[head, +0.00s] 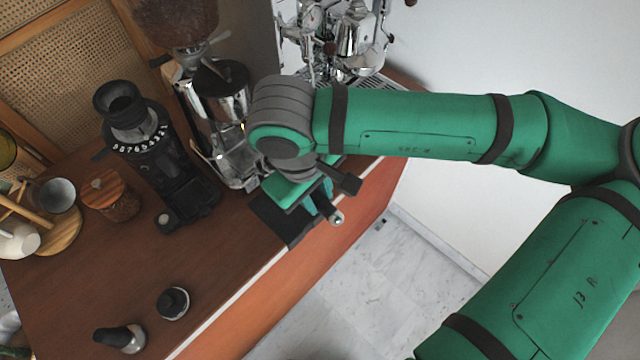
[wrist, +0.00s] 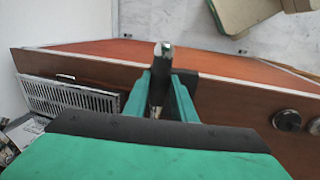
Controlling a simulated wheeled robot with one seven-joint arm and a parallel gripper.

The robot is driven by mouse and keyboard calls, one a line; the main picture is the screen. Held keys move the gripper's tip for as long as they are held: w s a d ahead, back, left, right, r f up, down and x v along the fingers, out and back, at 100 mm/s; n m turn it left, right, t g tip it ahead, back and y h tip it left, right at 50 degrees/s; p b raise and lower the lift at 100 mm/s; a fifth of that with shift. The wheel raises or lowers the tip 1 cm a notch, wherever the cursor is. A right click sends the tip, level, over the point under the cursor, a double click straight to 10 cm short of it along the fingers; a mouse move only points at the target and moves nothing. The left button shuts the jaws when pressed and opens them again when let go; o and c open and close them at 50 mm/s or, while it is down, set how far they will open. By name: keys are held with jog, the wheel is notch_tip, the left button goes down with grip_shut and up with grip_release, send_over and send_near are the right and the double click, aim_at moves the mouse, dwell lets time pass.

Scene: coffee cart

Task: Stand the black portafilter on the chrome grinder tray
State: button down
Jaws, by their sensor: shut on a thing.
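My gripper (head: 322,198) is at the counter's front edge, shut on the black portafilter. Its chrome-tipped handle end (head: 337,218) sticks out past the fingers over the edge; the rest is hidden by my gripper. In the wrist view, the dark handle (wrist: 160,88) stands between the two green fingers, its bright tip pointing away from me. The chrome grinder (head: 228,95) stands just left of and behind my gripper. Its tray (head: 240,178) shows at its foot, partly covered by my wrist. I cannot tell whether the portafilter touches anything below.
A black mat (head: 278,222) lies under my gripper at the counter edge. A black grinder (head: 150,150) stands left of the chrome one. The espresso machine (head: 345,40) is behind my arm.

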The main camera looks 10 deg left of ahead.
jog(key=shift+w+a+f, duration=0.2)
jog(key=shift+w+a, duration=0.8)
jog(key=shift+a, duration=0.15)
jog(key=shift+w+a+f, duration=0.15)
jog(key=shift+w+a, duration=0.05)
jog(key=shift+a, duration=0.4)
jog(key=shift+w+a+f, duration=0.2)
jog(key=shift+w+a, duration=0.45)
jog(key=shift+a, duration=0.1)
jog(key=shift+w+a, duration=1.15)
jog(key=shift+a, duration=0.3)
jog(key=shift+w+a, duration=1.1)
jog(key=shift+a, duration=0.35)
jog(key=shift+w+a+f, duration=0.1)
jog(key=shift+f, duration=1.6)
jog(key=shift+s+f, duration=0.25)
jog(key=shift+f, duration=0.35)
